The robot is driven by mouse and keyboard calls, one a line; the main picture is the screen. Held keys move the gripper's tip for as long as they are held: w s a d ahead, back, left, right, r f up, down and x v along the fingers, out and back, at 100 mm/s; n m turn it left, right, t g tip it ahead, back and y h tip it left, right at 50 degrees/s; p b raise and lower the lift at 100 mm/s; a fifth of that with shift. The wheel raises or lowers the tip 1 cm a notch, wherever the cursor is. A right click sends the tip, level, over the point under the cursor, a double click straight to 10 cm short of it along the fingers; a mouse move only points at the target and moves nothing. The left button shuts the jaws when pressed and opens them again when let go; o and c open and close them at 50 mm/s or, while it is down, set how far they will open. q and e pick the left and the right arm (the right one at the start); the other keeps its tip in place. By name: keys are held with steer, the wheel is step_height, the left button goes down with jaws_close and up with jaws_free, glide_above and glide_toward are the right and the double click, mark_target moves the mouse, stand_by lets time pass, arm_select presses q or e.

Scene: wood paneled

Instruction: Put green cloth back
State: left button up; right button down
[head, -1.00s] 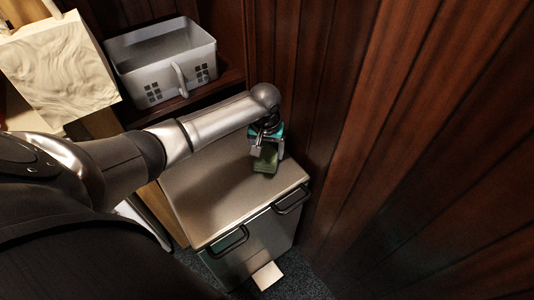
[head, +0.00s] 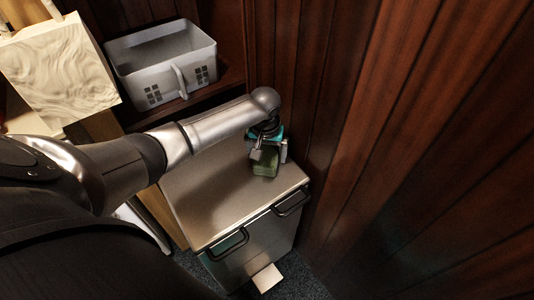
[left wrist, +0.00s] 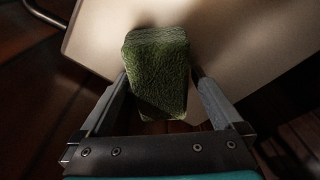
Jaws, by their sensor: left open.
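The green cloth (head: 265,164) is a folded, block-like bundle on the far right part of the metal cabinet top (head: 215,205). In the left wrist view the cloth (left wrist: 157,70) has a rough, textured surface and lies between the two fingers. My left gripper (head: 268,158) points down over the cloth. In the left wrist view its fingers (left wrist: 160,92) are open, one on each side of the cloth. I cannot tell whether they touch it. My right gripper is not in view.
A grey plastic basket (head: 160,65) sits on a shelf behind the cabinet. Dark wood panels (head: 400,130) rise close on the right. Two black handles (head: 292,202) are on the cabinet front. A cream carved-looking block (head: 60,65) is at upper left. The cabinet top's front is clear.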

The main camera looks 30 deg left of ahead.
mark_target(267, 152)
arm_select(q)
steer(key=shift+r, duration=0.4)
steer(key=r, duration=0.1)
steer(key=r+p, duration=0.2)
steer(key=shift+s+d+r, duration=0.1)
steer(key=shift+s+r, duration=0.15)
step_height(267, 152, up, 8)
steer(key=s+p, duration=0.1)
steer(key=p, duration=0.2)
steer(key=shift+d, duration=0.25)
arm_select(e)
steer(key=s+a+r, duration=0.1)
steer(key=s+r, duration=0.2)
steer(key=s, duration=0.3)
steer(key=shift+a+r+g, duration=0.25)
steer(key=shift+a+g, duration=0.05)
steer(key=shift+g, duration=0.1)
arm_select(q)
steer(key=shift+s+f, duration=0.15)
steer(key=shift+f, duration=0.05)
